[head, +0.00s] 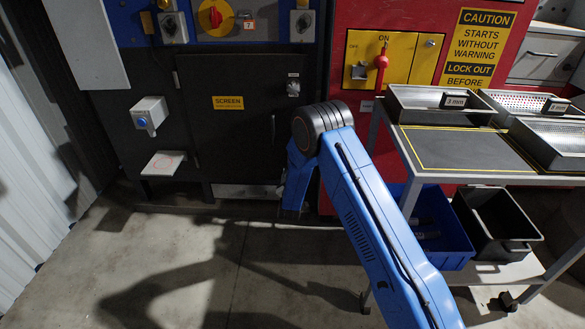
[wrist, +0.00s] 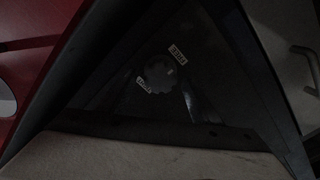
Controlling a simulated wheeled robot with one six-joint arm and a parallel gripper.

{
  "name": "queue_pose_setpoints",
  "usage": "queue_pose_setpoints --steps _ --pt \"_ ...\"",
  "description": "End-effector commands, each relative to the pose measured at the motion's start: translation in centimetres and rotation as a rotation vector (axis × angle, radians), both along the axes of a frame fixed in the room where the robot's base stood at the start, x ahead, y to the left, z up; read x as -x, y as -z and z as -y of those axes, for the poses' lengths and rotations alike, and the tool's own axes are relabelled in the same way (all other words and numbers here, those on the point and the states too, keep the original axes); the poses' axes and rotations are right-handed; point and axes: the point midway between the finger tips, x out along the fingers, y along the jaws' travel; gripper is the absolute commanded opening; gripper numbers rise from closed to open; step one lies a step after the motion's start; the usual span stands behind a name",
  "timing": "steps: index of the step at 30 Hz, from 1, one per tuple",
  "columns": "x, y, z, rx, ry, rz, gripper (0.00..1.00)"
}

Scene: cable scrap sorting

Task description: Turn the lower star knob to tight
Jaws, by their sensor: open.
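A dark grey round knob (wrist: 158,70) with a lobed edge shows near the middle of the wrist view, on a black surface in deep shade. One small white label (wrist: 177,55) lies to its upper right and another (wrist: 143,86) to its lower left. Their words and the knob's setting are too small and dark to read. In the head view a knob (head: 293,87) sits high on the black SCREEN door (head: 225,135). My blue arm covers the door's lower right, so no lower knob shows there. I cannot make out my gripper's fingers in either view.
A metal cart (head: 470,150) with steel trays stands at the right, with a blue bin (head: 440,235) and a black bin (head: 497,220) below. A red panel (head: 350,20) adjoins the door. Floor in front is clear.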

Motion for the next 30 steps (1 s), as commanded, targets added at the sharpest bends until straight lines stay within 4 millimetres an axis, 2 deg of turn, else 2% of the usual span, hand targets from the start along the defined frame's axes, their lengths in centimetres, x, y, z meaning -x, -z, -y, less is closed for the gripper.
queue_pose_setpoints --steps 6,16,21,30 --pt "-1.7 0.0 0.0 0.001 0.000 0.000 0.58" --pt "-1.9 0.1 0.0 0.001 -0.001 -0.001 0.58" --pt "-1.9 0.0 0.0 0.001 -0.001 -0.001 0.18" --pt "-1.9 0.0 0.0 -0.021 -0.001 0.000 0.17"
